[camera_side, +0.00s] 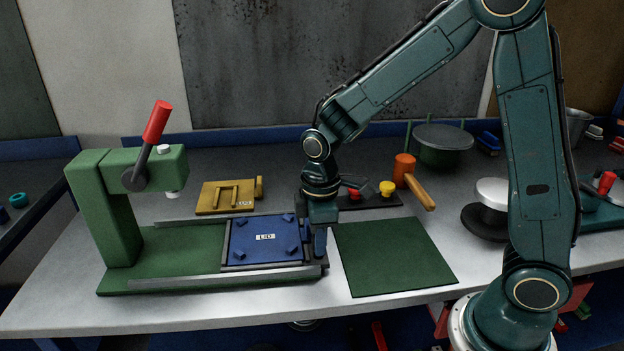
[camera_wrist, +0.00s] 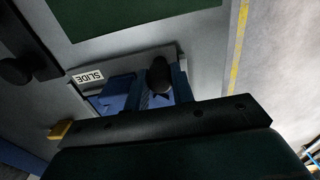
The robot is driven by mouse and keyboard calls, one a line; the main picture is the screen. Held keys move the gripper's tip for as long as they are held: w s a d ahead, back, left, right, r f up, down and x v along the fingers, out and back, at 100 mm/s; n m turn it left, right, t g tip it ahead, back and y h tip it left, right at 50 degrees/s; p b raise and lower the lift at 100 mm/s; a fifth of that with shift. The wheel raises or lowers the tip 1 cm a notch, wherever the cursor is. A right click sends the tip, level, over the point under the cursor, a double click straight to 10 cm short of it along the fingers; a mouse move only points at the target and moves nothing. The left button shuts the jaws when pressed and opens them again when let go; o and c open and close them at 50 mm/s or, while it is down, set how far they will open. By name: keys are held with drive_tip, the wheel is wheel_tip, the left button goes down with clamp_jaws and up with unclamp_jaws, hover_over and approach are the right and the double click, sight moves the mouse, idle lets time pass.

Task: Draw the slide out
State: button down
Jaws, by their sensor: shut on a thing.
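The slide is a dark-edged tray (camera_side: 262,268) between the rails of the green press (camera_side: 118,215). A blue plate (camera_side: 270,250) labelled "LID" lies on it. The slide sits at the right end of the press bed, to the right of the press head, not beneath it. The grip on the knob is partly hidden in the side view.
A green mat (camera_side: 393,256) lies just right of the slide's end and is bare. A yellow plate (camera_side: 225,197) lies behind the press bed. An orange-headed mallet (camera_side: 405,169) and a dark strip with a yellow knob (camera_side: 386,187) are behind the mat.

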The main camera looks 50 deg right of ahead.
drive_tip(key=shift+s+d, duration=0.2)
drive_tip(key=shift+d, duration=0.05)
drive_tip(key=c, duration=1.5)
unclamp_jaws()
drive_tip(key=shift+a+r, duration=0.1)
drive_tip(key=shift+r, duration=0.1)
wheel_tip(320, 180, up, 14)
drive_tip(key=shift+f, duration=0.25)
